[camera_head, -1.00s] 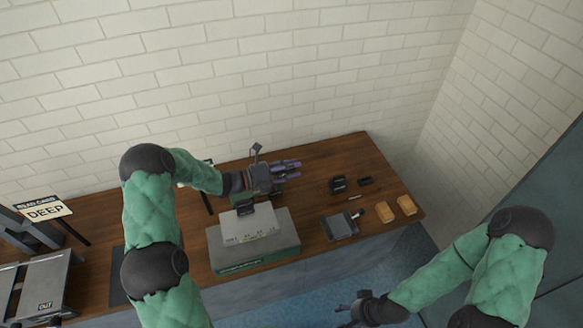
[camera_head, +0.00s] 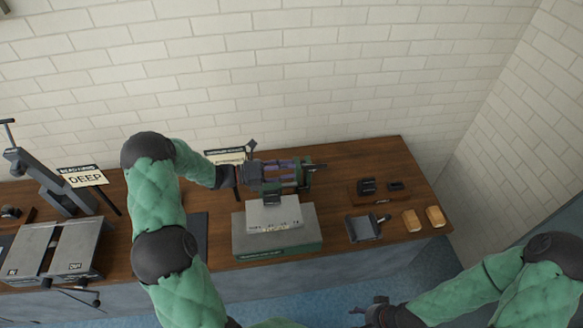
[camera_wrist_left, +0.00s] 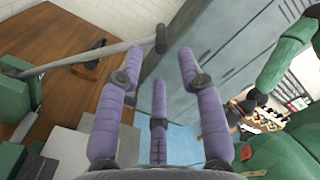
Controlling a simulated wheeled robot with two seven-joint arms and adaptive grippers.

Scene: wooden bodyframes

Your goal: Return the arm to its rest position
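My left arm (camera_head: 160,215) comes in from the left, bent at the elbow and reaching over the bench. My left gripper (camera_head: 290,172) hangs over the back of a grey and green machine (camera_head: 300,238). In the left wrist view its purple fingers (camera_wrist_left: 158,95) stand apart with nothing between them. A grey bar (camera_wrist_left: 100,57) with a dark end passes close to the left finger. My right gripper (camera_head: 370,308) is low at the bottom edge, in front of the bench, dark and partly hidden; its finger opening is unclear.
The wooden bench (camera_head: 385,155) runs along a white brick wall. A grey pan (camera_head: 364,228), two tan blocks (camera_head: 435,216) and small black items (camera_head: 367,186) lie to the right. A "DEEP" sign (camera_head: 84,177) and a grey machine (camera_head: 60,250) stand at left.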

